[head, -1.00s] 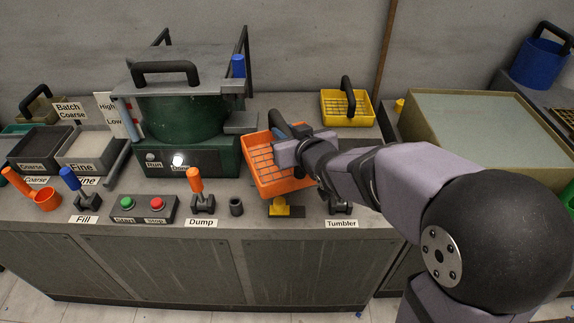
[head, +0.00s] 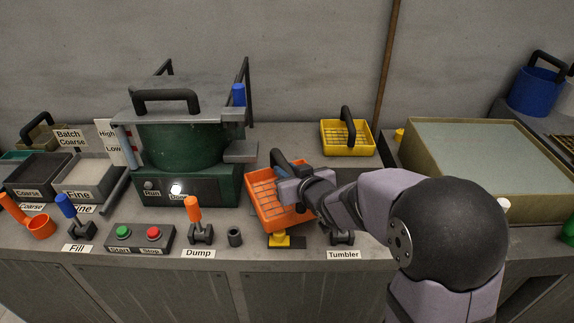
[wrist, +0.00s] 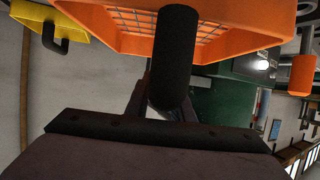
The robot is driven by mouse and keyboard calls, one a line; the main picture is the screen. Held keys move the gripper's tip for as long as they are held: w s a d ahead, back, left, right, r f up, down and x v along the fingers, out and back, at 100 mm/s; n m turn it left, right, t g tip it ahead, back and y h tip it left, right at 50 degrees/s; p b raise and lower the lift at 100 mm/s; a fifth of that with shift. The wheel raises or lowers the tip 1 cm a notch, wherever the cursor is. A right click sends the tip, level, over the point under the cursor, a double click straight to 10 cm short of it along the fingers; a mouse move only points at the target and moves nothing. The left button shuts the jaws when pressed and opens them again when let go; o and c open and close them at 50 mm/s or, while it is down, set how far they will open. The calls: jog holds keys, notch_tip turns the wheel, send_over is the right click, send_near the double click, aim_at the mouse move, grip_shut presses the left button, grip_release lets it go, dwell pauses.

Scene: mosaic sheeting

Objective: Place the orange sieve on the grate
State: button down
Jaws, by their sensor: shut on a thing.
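The orange sieve (head: 264,206) is a shallow tray with a mesh floor and a dark arched handle, tilted at the counter's front edge. In the wrist view, its orange rim (wrist: 238,48) fills the top. My gripper (head: 290,185) is shut on the sieve's dark handle, which also passes between the fingers in the wrist view (wrist: 174,60). Whether the sieve touches the counter is hidden. A dark slatted surface, possibly the grate (head: 566,142), shows at the far right edge, partly cut off.
A yellow sieve (head: 346,138) stands at the back of the counter. A large tan-rimmed box (head: 420,185) lies between the orange sieve and the right edge. A blue bucket (head: 535,92) stands at back right.

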jog(key=w+f+p, duration=0.2)
jog(key=w, duration=0.9)
jog(key=shift+w, duration=0.15)
jog(key=shift+f, duration=0.2)
jog(key=shift+f, duration=2.2)
jog(key=shift+f+b, duration=0.2)
jog(key=shift+b, duration=0.1)
jog(key=c, duration=1.5)
grip_release()
jog(key=shift+c, duration=0.2)
jog(key=shift+r, duration=0.2)
